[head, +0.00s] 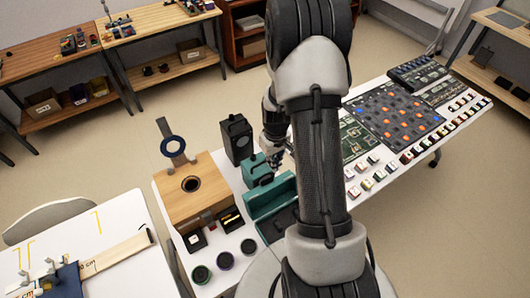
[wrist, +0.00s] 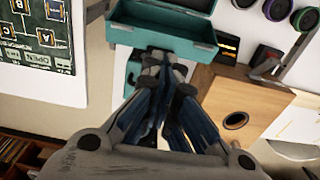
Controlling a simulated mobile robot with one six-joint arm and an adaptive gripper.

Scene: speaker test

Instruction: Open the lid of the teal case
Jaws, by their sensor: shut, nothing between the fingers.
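The teal case (head: 271,197) stands on the white table, partly hidden by my arm. Its dark inside shows, and a teal panel that looks like its lid stands raised along the far side. In the wrist view the case (wrist: 160,38) is at the top, its inside partly visible beyond this panel. A smaller teal piece (head: 257,172) sits just behind the case; its link to the case is unclear. My gripper (head: 274,158) is shut and empty, pointing down beside that piece at the case's far side. In the wrist view the fingertips (wrist: 162,62) are close to the panel; contact is unclear.
A black box (head: 236,139) stands left of my gripper. A wooden box with a round hole (head: 178,208) is left of the case. Several round dark pieces (head: 224,262) lie in front. A panel of orange buttons (head: 385,112) and small blocks are to the right.

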